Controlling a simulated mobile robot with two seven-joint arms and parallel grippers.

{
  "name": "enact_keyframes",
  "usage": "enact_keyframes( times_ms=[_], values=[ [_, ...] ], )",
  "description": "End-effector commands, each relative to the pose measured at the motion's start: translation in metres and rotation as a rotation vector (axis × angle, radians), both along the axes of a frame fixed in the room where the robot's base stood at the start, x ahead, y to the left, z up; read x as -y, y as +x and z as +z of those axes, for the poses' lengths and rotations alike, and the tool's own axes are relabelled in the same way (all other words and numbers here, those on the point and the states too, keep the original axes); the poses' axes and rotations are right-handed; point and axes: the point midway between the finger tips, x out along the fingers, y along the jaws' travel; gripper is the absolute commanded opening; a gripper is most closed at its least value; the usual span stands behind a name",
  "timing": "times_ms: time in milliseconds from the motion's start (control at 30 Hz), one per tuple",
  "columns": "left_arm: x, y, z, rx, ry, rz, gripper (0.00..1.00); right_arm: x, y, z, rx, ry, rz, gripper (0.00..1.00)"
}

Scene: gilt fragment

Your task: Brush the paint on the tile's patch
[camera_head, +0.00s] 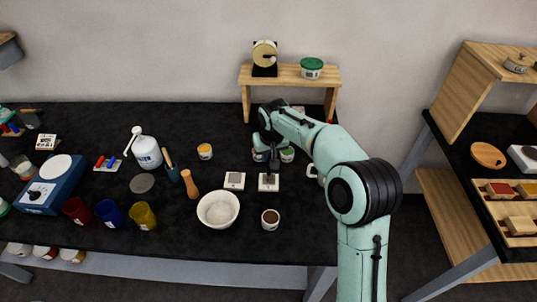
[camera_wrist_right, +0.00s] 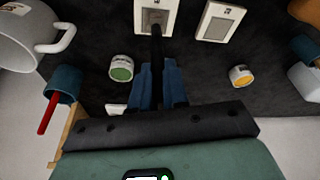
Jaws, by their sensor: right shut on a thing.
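My right gripper (camera_head: 273,148) is shut on a slim dark-handled tool, seemingly a brush (camera_wrist_right: 157,50), held between its blue fingers in the right wrist view. The brush points down to a white tile with a grey patch (camera_head: 268,187), also in the wrist view (camera_wrist_right: 145,18). Its tip overlaps the patch; I cannot tell whether it touches. A second, similar tile (camera_head: 234,181) lies just to the left and also shows in the wrist view (camera_wrist_right: 219,22). Whether paint is on the bristles is too small to tell. My left gripper is not in view.
A white bowl (camera_head: 218,210) and a small cup with dark brown contents (camera_head: 270,220) stand in front of the tiles. Small jars, one green-topped (camera_wrist_right: 121,68) and one yellow-topped (camera_wrist_right: 241,76), stand near the gripper. A wooden shelf (camera_head: 290,75) is behind.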

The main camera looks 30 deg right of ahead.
Motion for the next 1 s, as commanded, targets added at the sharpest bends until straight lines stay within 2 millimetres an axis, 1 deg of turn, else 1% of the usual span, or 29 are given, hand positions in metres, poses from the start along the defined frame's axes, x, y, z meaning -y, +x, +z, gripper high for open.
enact_keyframes(
  times_ms=[33,100,400,500,867,1000],
  values=[
    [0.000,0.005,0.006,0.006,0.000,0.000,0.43,0.000,0.002,0.009,0.004,0.000,0.000,0.00],
    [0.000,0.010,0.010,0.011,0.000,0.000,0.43,0.000,0.002,0.016,0.005,0.000,0.000,0.00],
    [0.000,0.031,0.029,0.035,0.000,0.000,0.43,0.000,0.003,0.047,0.007,0.001,0.000,0.00],
    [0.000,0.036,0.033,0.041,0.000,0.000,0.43,0.000,0.002,0.055,0.006,0.000,0.001,0.00],
    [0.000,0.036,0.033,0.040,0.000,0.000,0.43,0.000,0.001,0.055,0.002,0.000,0.000,0.00],
    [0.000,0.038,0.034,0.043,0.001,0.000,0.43,0.000,0.001,0.063,0.004,0.000,0.000,0.00]
  ],
)
